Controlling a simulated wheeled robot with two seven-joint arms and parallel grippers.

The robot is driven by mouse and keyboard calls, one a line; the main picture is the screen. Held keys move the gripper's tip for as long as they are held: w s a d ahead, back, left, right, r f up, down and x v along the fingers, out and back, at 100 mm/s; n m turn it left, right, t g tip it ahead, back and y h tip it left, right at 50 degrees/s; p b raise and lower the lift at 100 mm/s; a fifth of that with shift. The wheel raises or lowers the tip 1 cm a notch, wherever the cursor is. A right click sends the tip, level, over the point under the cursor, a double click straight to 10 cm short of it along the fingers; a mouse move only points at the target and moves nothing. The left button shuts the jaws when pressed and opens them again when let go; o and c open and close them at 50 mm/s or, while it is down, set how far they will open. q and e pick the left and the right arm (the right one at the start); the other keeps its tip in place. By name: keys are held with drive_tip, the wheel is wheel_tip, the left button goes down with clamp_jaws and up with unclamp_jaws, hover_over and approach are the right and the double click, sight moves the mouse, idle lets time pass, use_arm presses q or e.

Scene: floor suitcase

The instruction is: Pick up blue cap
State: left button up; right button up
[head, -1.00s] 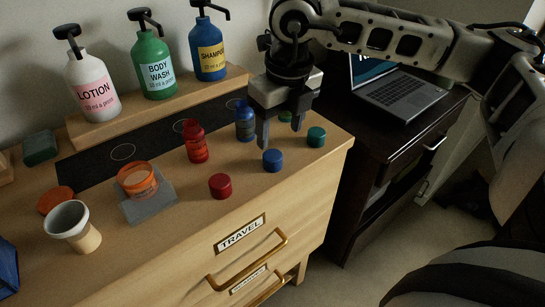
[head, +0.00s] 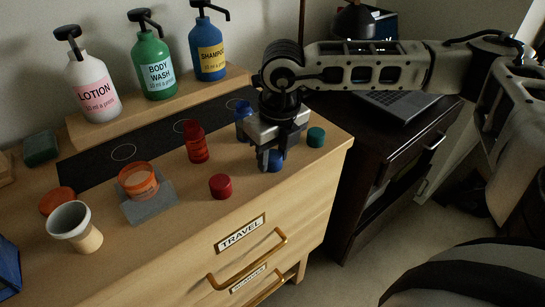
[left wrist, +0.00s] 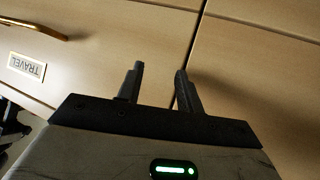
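The blue cap (head: 277,160) sits on the dresser top near its front right edge, partly hidden by my right gripper. My right gripper (head: 273,158) points down with its fingers around the blue cap; I cannot tell whether they press on it. A blue bottle (head: 243,122) stands just behind and left of the gripper, partly covered by it. My left gripper (left wrist: 158,78) shows in the left wrist view, open and empty, with its fingers apart in front of the drawer fronts.
A red cap (head: 220,186) lies left of the gripper and a green cap (head: 316,137) right. A red bottle (head: 196,145), an orange jar (head: 138,182) and a white-rimmed cup (head: 75,226) stand left. Tall pump bottles (head: 155,65) line the back shelf. A laptop (head: 398,104) is at right.

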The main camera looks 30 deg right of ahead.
drive_tip(key=c, duration=0.3)
